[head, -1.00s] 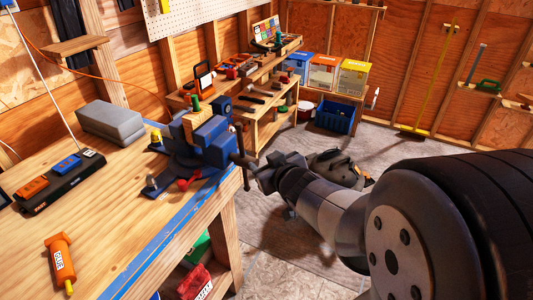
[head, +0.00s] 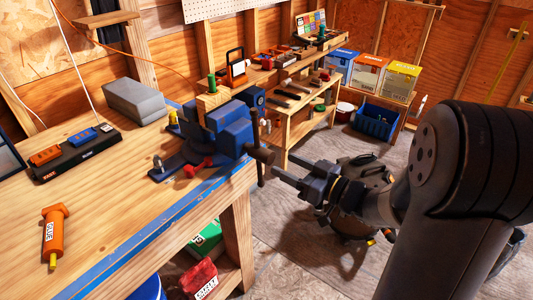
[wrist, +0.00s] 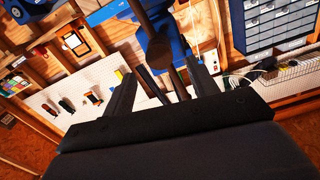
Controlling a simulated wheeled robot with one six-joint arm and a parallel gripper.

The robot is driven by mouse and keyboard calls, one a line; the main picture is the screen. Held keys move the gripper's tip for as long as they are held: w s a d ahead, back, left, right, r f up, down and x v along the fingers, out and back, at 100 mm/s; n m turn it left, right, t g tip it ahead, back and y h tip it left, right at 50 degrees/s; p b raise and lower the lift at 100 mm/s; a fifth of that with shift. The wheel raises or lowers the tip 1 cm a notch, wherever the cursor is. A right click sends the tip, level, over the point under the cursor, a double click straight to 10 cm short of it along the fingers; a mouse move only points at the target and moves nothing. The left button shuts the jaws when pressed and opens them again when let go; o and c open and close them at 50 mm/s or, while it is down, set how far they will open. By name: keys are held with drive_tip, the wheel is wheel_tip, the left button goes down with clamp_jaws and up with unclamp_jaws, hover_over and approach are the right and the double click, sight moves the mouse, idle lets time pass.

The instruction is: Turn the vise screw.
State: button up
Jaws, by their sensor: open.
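The dark bar (wrist: 147,22) and the blue vise (wrist: 172,42) show ahead between the fingers. Whether any finger touches the bar cannot be told.
The workbench (head: 130,190) holds an orange tube (head: 54,236), a grey block (head: 137,101) and a black charger strip (head: 77,153). A rear shelf bench (head: 300,115) stands behind. A dark round machine (head: 352,200) is on the floor behind my arm.

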sight(271, 158)
drive_tip(key=x, duration=0.8)
drive_tip(key=shift+w+a+p, duration=0.1)
drive_tip(key=shift+p, duration=0.25)
drive_tip(key=shift+c, duration=0.4)
drive_tip(key=c, duration=0.9)
